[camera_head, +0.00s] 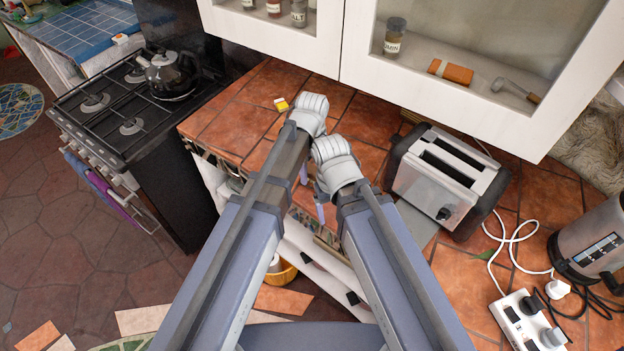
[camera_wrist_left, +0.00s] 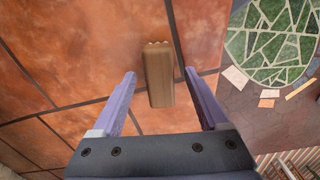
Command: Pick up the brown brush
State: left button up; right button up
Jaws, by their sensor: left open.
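The brown brush (camera_wrist_left: 159,80) lies on the orange tiled counter near its edge, seen in the left wrist view as a narrow brown block with a bumpy far end. My left gripper (camera_wrist_left: 166,85) is above it, open, with one purple finger on each side of the brush. I see a gap to both fingers, wider on the left than on the right. In the head view my left gripper (camera_head: 312,193) shows only as purple finger parts between the grey arm links, and I cannot make out the brush there. My right gripper is not in view.
A toaster (camera_head: 447,178) stands right of my arms, with a power strip (camera_head: 527,320) and a kettle-like appliance (camera_head: 592,240) farther right. A small yellow item (camera_head: 281,104) lies behind. A stove (camera_head: 120,110) with a black kettle (camera_head: 170,75) is left. Wall cabinets (camera_head: 440,100) hang above.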

pick_arm(q)
jog(key=shift+f, duration=0.45)
jog(key=shift+r, duration=0.1)
jog(key=shift+c, duration=0.3)
grip_shut()
